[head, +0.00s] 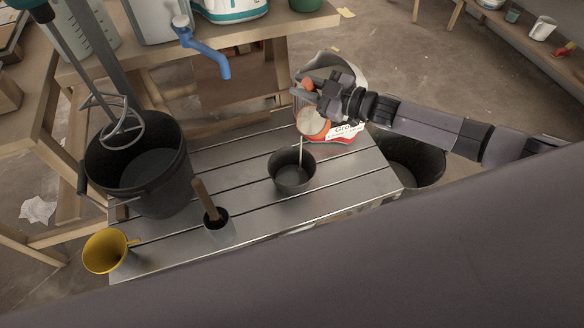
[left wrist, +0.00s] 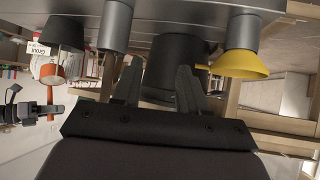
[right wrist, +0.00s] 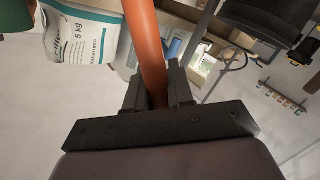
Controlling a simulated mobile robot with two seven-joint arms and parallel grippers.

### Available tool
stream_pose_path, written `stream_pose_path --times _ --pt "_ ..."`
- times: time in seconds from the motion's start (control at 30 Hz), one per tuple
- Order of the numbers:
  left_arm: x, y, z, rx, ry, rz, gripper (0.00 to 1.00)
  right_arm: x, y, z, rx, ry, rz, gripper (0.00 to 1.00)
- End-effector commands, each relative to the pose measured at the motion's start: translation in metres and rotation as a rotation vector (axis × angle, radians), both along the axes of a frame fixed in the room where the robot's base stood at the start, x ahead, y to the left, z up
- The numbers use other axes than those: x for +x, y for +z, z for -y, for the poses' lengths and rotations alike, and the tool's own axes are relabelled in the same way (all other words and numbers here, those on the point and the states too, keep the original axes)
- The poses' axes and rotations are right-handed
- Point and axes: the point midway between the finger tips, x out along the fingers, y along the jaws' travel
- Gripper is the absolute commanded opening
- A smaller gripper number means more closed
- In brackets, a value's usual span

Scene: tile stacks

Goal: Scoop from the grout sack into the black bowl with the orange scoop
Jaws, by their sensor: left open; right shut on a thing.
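The black bowl (head: 293,174) stands upright on the slatted metal bench. My right gripper (head: 318,88) is shut on the handle of the orange scoop (head: 313,129); the handle also shows between its fingers in the right wrist view (right wrist: 146,40). The scoop is tilted above the bowl's back right rim, with pale powder in it, and a thin stream falls into the bowl. The grout sack (head: 349,133), white and red, stands behind the scoop, partly hidden by it and my right arm. My left gripper (left wrist: 158,85) is open and empty; the head view does not show it.
A large black bucket (head: 152,190) with a whisk above it stands at the bench's left. A yellow funnel-shaped vessel (head: 105,250) and a small dark pot (head: 216,219) with a wooden handle stand along the front. Another dark bucket (head: 415,160) is right of the bench.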

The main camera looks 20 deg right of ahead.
Motion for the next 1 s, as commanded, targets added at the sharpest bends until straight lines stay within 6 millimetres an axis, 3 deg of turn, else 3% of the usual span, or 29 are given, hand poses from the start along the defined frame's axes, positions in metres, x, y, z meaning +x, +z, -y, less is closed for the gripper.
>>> stream_pose_path --times 0.6,1.0 --pt "0.007 -0.017 0.007 -0.019 -0.009 0.006 0.43 -0.008 -0.040 -0.014 -0.055 0.001 0.041 0.00" --pt "0.007 -0.012 0.007 -0.018 -0.011 0.008 0.43 -0.012 -0.036 -0.020 -0.093 0.002 0.066 0.00"
